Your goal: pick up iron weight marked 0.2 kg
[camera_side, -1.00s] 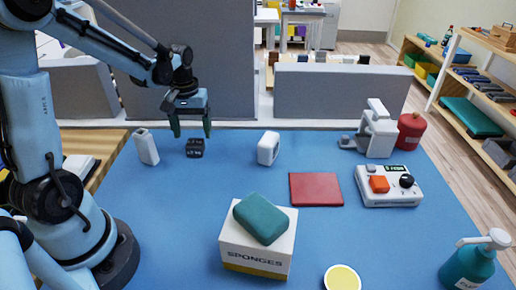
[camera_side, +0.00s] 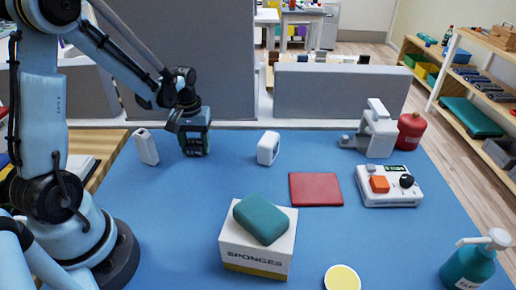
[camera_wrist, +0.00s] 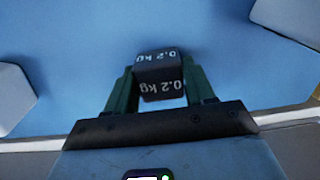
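The iron weight is a small dark block. In the wrist view the weight (camera_wrist: 160,75) carries white "0.2 kg" lettering on two faces. In the side view it stands at the back left of the blue mat, mostly hidden by my gripper (camera_side: 195,150). My gripper points down over it. In the wrist view, the green fingers of my gripper (camera_wrist: 159,85) stand on either side of the weight, very close to its sides. I cannot tell whether they press on it. No lift off the mat shows.
A sponge box (camera_side: 255,250), red pad (camera_side: 315,189) and control box (camera_side: 388,186) are farther off. Grey panels (camera_side: 340,95) stand behind the mat (camera_side: 170,220).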

